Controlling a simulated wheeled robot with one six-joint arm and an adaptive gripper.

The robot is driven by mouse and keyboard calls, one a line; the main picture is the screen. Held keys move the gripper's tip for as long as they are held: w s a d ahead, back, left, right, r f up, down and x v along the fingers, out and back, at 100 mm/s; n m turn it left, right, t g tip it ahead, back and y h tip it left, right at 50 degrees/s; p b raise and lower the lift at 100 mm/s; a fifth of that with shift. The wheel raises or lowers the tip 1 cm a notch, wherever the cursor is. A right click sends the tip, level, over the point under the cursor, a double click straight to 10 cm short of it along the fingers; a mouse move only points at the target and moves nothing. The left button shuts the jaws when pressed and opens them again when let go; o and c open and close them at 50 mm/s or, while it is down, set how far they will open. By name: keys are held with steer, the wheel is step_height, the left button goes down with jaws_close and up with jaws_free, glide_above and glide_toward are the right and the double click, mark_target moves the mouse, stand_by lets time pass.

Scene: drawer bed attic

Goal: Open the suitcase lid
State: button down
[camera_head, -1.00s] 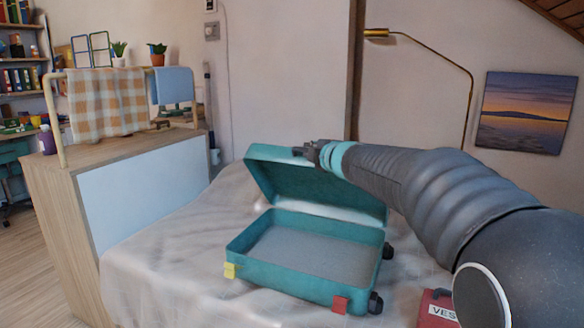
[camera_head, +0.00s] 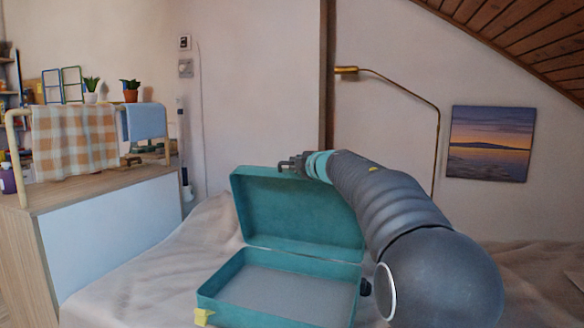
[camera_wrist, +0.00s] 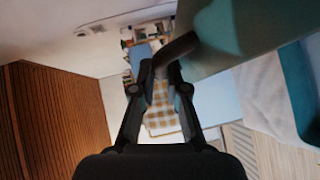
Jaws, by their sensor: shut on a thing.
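The teal suitcase (camera_head: 215,288) lies on the bed in the head view with its lid (camera_head: 300,215) raised steeply above the grey-lined base. In the wrist view the lid (camera_wrist: 235,30) fills the upper right, and part of the base's wall (camera_wrist: 297,90) shows at the right edge. My gripper (camera_head: 287,165) is at the lid's top edge. In the wrist view my gripper (camera_wrist: 163,85) is shut on a dark curved handle (camera_wrist: 177,48) on the lid. The right side of the lid is partly hidden behind my arm.
A wooden cabinet (camera_head: 25,245) with a rail, a checked cloth (camera_head: 75,140) and plants stands at the left. A brass lamp (camera_head: 400,85) and a picture (camera_head: 490,143) are on the back wall. The bedsheet (camera_head: 130,280) left of the suitcase is clear.

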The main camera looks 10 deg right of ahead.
steer(key=shift+r, duration=0.3)
steer(key=c, duration=1.2)
jaws_free()
steer(key=shift+s, duration=0.15)
steer(key=shift+f, duration=0.1)
steer(key=v, duration=1.2)
